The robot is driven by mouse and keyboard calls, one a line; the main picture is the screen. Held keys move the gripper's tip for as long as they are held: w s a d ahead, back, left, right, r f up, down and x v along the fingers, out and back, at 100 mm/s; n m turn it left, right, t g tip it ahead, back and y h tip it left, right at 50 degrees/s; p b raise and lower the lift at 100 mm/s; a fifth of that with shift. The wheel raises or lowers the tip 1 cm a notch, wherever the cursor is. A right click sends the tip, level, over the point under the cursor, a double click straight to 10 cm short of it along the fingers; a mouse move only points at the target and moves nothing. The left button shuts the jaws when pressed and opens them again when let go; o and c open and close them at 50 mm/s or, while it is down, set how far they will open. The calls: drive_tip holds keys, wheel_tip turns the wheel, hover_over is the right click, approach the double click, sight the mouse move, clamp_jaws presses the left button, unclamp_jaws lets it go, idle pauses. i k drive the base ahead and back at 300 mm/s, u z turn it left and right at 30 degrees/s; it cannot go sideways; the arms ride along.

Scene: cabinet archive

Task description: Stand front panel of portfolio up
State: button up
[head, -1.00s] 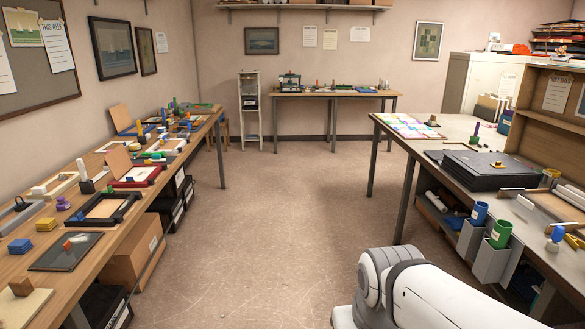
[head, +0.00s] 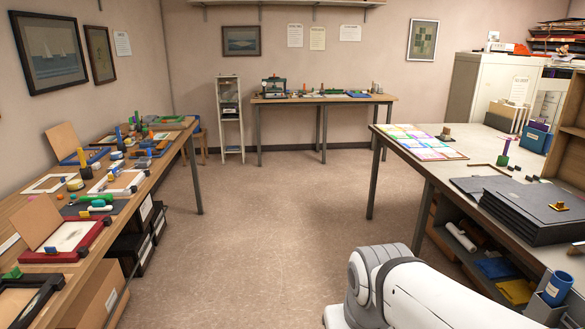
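A stack of flat dark grey boards (head: 530,218), which looks like the portfolio, lies on the right table. A small gold knob-like piece (head: 559,206) sits on its top. A thinner dark board (head: 490,187) lies flat against its far left side. I cannot tell which part is the front panel; no panel of it stands upright. The stack's right end is cut by the picture edge. My gripper is not in view; only a white part of my arm shows at the bottom right, apart from the table.
The right table (head: 398,146) also bears a sheet of coloured squares (head: 424,141) and a blue file box (head: 536,138). A blue cup (head: 557,288) hangs at its front. The left table (head: 60,240) is crowded with frames and blocks. The floor (head: 290,215) between the tables is clear.

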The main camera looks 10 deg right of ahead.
sight(536, 203)
drive_tip(key=z, duration=0.25)
drive_tip(key=i, duration=1.55)
drive_tip(key=z, duration=1)
drive_tip(key=i, duration=1.9)
drive_tip(key=z, duration=0.75)
